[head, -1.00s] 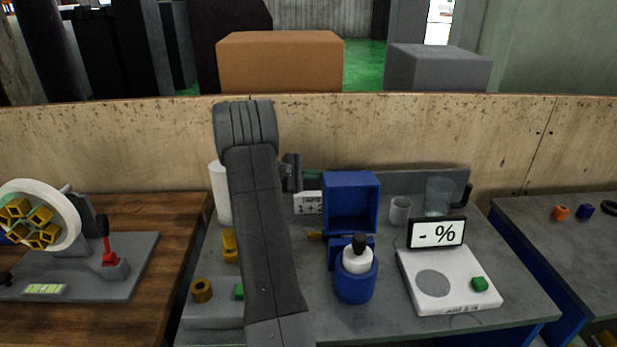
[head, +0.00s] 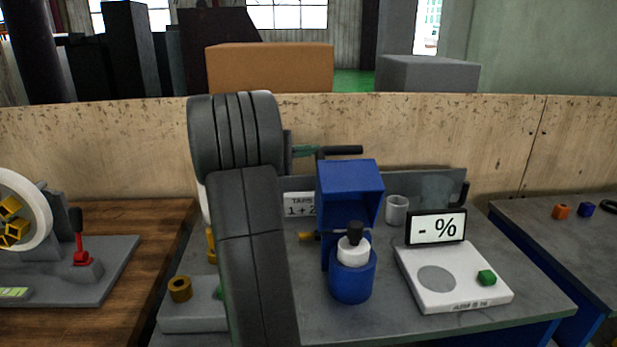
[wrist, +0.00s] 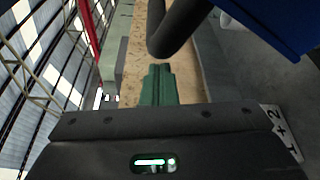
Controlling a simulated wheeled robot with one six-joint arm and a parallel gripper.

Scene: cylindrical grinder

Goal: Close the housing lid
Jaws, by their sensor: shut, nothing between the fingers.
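The blue housing lid (head: 350,176) stands raised behind a blue round holder (head: 352,283), with its hollow side toward the front. A blue edge, likely this lid, shows at the top right of the wrist view (wrist: 275,22). My gripper (head: 307,151) is just left of and above the lid in the head view, partly hidden by my arm. In the wrist view its green fingers (wrist: 158,84) are shut and empty. A dark curved bar (wrist: 170,30) crosses just beyond the fingertips; I cannot tell whether they touch it.
A white bottle with a black cap (head: 354,249) sits in the blue holder. A white scale (head: 455,285) with a green cube and a grey cup (head: 397,209) are to the right. A label (head: 300,204) stands left of the lid. A wooden partition (head: 420,130) runs behind.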

